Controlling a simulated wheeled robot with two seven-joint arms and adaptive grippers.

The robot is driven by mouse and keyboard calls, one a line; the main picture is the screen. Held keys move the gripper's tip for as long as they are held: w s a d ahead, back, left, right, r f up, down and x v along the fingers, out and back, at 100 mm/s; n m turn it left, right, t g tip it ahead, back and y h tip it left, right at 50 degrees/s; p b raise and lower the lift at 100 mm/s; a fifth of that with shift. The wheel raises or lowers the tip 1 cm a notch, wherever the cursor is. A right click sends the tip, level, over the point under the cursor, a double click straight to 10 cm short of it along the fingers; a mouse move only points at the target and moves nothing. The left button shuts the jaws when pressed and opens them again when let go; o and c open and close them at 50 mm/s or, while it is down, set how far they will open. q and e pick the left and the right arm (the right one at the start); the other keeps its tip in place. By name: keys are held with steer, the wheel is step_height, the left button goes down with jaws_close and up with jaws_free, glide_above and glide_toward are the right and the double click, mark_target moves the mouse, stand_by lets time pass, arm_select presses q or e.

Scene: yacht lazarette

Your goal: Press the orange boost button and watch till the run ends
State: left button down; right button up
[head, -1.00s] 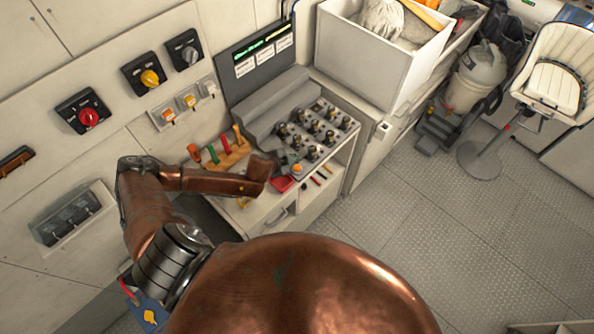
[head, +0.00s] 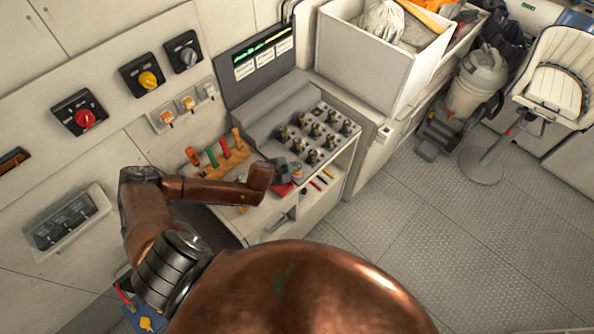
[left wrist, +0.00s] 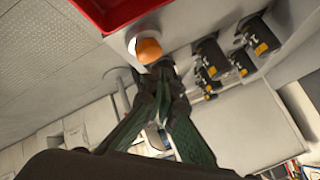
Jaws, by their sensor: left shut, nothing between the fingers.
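The orange button (left wrist: 148,50) is a round dome in a pale collar on the console, seen in the left wrist view. My left gripper (left wrist: 163,70) is shut and empty, its dark green fingertips right at the button's edge; I cannot tell whether they touch or press it. In the head view my left gripper (head: 284,171) is at the console's front edge, and the button is hard to make out there. The display (head: 260,55) behind the console shows a lit green line above white labels, too small to read. My right gripper is out of view.
Several black knobs (head: 316,130) stand on the console beside the button. A red tray (head: 283,189) lies at the near edge. A wooden rack with coloured handles (head: 229,152) is to the left.

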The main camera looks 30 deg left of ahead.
arm_select(q)
steer(key=shift+f, duration=0.1)
stand_by(0.7)
steer(key=shift+f, duration=0.3)
steer(key=shift+f, duration=0.5)
stand_by(0.9)
steer(key=shift+r, duration=0.1)
steer(key=shift+r+p, duration=0.8)
step_height(320, 180, up, 5)
steer(key=p, duration=0.5)
steer(key=shift+r, duration=0.1)
